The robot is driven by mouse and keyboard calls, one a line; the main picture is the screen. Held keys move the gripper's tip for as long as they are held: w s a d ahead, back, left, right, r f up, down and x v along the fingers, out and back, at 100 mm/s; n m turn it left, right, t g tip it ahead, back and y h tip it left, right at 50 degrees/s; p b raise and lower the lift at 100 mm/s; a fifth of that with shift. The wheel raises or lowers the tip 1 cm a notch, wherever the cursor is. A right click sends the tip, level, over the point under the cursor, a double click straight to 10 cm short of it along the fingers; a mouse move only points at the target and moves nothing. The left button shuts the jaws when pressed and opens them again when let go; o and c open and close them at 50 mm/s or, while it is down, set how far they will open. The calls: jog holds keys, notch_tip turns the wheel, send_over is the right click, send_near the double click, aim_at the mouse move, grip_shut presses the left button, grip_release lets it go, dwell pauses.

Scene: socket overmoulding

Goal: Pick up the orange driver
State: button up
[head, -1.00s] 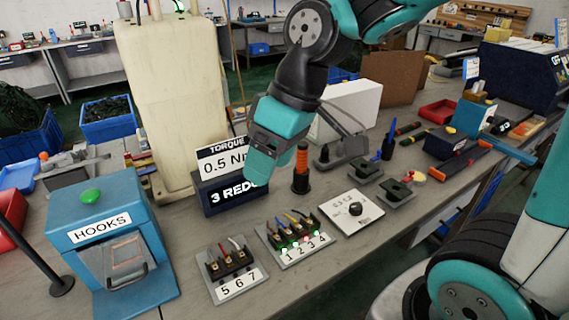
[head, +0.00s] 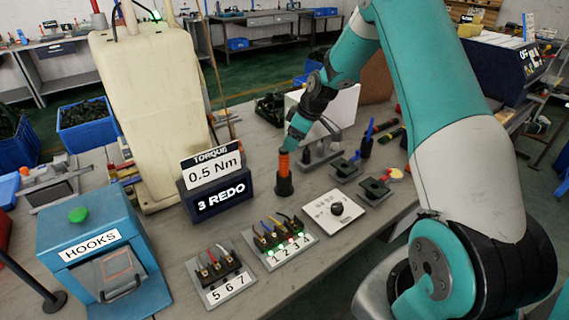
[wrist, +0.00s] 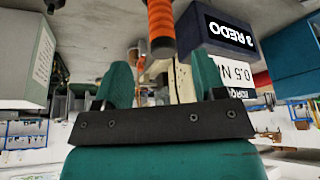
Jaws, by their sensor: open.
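The orange driver (head: 284,161) stands upright in a dark round holder (head: 284,186) on the bench, beside the torque display. My gripper (head: 291,144) is low over the bench, right at the driver's upper end in the head view; its fingertips are hard to make out there. In the wrist view my gripper (wrist: 160,75) shows two teal fingers spread apart with nothing between them gripped. The driver's ribbed orange handle (wrist: 160,20) and a dark part below it lie in line with the gap, just beyond the fingertips. I cannot tell whether they touch.
The torque display (head: 220,192), reading 0.5 Nm and 3 REDO, stands close left of the driver. A white dial plate (head: 325,219), numbered terminal blocks (head: 228,285) and a blue HOOKS box (head: 98,250) are nearer. Dark fixtures (head: 347,168) stand to the right.

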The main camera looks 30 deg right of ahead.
aim_at(284, 156)
jog(key=p+x, duration=0.2)
jog(key=x, duration=0.6)
jog(key=shift+a+f, duration=0.1)
jog(key=shift+f, duration=0.05)
jog(key=c, duration=1)
jog(key=shift+c, duration=0.4)
